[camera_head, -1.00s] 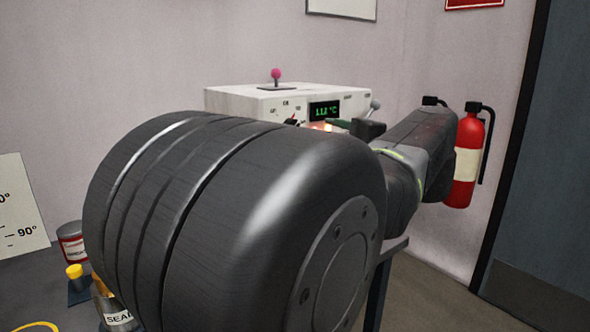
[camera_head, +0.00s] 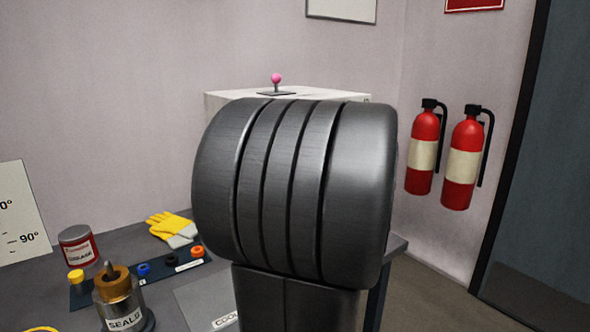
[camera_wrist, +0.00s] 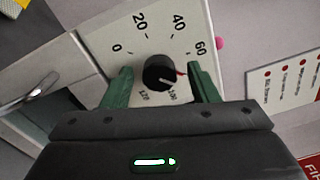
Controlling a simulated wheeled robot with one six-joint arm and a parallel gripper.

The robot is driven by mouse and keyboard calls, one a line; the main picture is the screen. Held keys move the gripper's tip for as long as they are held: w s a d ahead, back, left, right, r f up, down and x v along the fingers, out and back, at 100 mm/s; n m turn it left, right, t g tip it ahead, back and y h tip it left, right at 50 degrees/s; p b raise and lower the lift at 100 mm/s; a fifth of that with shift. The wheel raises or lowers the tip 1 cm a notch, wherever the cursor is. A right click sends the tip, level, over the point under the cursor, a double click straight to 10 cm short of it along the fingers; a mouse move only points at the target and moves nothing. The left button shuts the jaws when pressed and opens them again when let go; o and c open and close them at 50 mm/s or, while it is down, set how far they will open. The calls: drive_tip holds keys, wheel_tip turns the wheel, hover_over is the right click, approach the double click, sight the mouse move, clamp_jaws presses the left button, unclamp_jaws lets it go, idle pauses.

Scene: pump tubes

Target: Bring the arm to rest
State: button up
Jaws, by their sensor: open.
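My gripper (camera_wrist: 160,90) shows in the wrist view with its two green fingers apart and nothing between them. Beyond the fingers is a white panel (camera_wrist: 125,22) with a black dial knob (camera_wrist: 160,73) and numbers around it. I cannot tell whether the fingers are close to the knob. In the head view my own dark, rounded arm link fills the middle and hides the gripper and most of the white box (camera_head: 225,98) behind it. A pink-topped lever (camera_head: 277,80) stands on the box.
On the grey table at left are a grease can (camera_head: 78,247), a seal canister (camera_head: 118,298), a dark strip with colored rings (camera_head: 144,270), and yellow gloves (camera_head: 172,228). Two red fire extinguishers (camera_head: 461,165) hang on the right wall. The floor at right is clear.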

drive_tip(key=shift+m+h+p, duration=0.4)
drive_tip(key=shift+m+p, duration=7.6)
drive_tip(key=shift+p, duration=3.45)
drive_tip(key=shift+a, duration=0.1)
